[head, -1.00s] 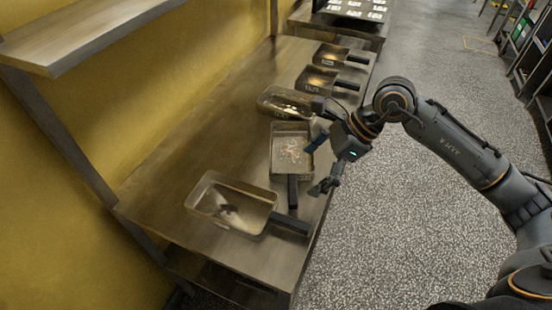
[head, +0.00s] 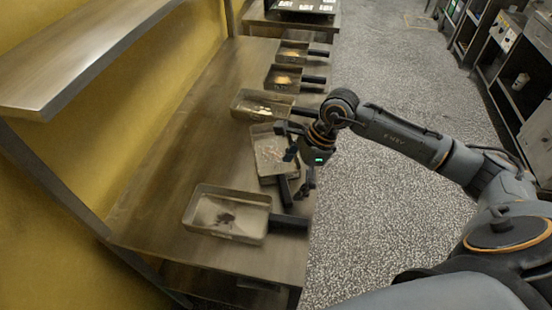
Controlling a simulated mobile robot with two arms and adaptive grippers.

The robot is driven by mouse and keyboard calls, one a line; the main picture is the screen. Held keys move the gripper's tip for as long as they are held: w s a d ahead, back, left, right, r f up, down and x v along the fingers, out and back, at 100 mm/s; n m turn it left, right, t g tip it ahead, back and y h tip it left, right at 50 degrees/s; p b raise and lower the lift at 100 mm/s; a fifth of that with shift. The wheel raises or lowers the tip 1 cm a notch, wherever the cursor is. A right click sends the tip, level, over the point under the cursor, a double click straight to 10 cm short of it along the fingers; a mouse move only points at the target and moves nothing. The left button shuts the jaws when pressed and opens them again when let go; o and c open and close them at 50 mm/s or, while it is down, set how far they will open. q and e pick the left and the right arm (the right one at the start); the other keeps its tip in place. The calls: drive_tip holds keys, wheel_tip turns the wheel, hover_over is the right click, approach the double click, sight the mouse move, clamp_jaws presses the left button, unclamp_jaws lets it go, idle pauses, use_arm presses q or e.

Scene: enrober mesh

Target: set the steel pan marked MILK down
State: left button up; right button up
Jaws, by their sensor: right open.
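Several steel pans with dark handles stand on the steel table (head: 165,185). No lettering is legible, so I cannot tell which is marked MILK. The nearest pan (head: 227,214) holds a little dark content, its handle pointing right. The second pan (head: 268,150) holds pale and reddish bits, its handle pointing toward the table's front edge. My right gripper (head: 296,174) is open beside this second pan's right side and handle, with nothing visible between its fingers. It hides part of that pan's right edge; I cannot tell if they touch. My left gripper is out of view.
Farther pans (head: 262,105), (head: 284,78) and (head: 293,51) line the table toward the back. A shelf (head: 75,60) overhangs at upper left. The table's left part is bare. Open floor (head: 390,220) lies right, with cabinets (head: 520,90) beyond.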

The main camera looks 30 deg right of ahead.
sight(286, 188)
drive_tip(key=shift+a+f, duration=0.1)
drive_tip(key=shift+f, duration=0.1)
drive_tip(key=p+x, duration=0.2)
drive_tip(key=x, duration=0.2)
drive_tip(key=shift+a+f+p, duration=0.1)
drive_tip(key=shift+f+p, duration=0.05)
drive_tip(key=shift+p, duration=0.15)
drive_tip(key=shift+a+f, duration=0.15)
drive_tip(key=shift+f, duration=0.2)
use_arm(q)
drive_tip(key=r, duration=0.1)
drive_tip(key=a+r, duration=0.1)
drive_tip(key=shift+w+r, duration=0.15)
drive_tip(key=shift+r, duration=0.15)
use_arm(e)
drive_tip(key=c, duration=1.4)
